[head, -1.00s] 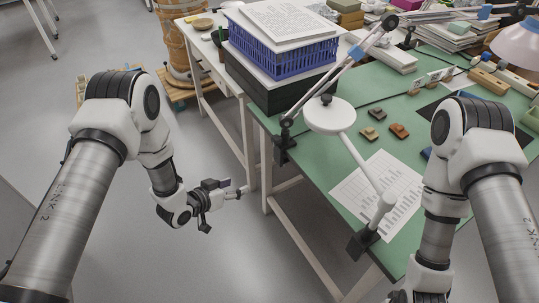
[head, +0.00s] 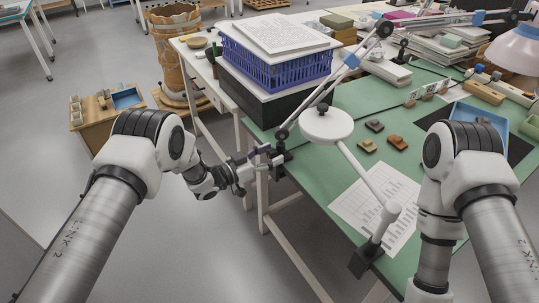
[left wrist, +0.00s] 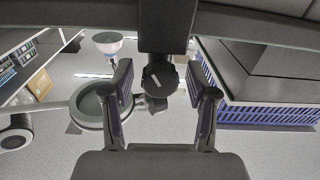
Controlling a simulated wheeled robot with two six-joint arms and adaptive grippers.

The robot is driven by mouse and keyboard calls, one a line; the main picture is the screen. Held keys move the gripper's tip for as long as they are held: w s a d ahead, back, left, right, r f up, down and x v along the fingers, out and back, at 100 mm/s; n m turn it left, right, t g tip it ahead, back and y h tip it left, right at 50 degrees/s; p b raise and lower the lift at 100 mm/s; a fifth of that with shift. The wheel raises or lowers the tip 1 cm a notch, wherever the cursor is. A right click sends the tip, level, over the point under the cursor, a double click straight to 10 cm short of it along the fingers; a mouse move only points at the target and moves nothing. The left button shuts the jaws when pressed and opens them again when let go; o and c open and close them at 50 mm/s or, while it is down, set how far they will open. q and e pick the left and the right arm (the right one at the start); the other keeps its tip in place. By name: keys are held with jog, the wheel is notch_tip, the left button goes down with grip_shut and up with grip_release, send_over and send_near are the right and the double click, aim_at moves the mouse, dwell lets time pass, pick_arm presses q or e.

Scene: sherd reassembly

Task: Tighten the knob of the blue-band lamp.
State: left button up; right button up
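The blue-band lamp's jointed arm, with its blue band (head: 352,61), rises from a dark clamp (head: 279,158) at the left edge of the green table. My left gripper (head: 266,156) is beside this clamp. In the left wrist view the left gripper (left wrist: 160,70) is open, its two fingers standing apart. A dark round knob (left wrist: 159,79) with a pale mark shows between the fingers; I cannot tell if either finger touches it. My right gripper is out of view below the picture.
A second lamp with a white round head (head: 326,123) is clamped at the table's front edge. A blue crate (head: 277,62) on a black box stands close beyond my left gripper. Small sherds (head: 397,142) and a printed sheet (head: 362,207) lie on the table.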

pick_arm(q)
grip_shut()
jog(key=shift+f+m+b, duration=0.2)
jog(key=shift+m+b, duration=0.3)
jog(key=shift+b, duration=0.05)
jog(key=shift+r+m+b, duration=0.1)
jog(key=shift+m+b, duration=0.3)
jog(key=shift+m, duration=0.4)
jog(key=shift+r, duration=0.1)
jog(key=shift+o, duration=1.4)
grip_release()
jog(key=v, duration=1.2)
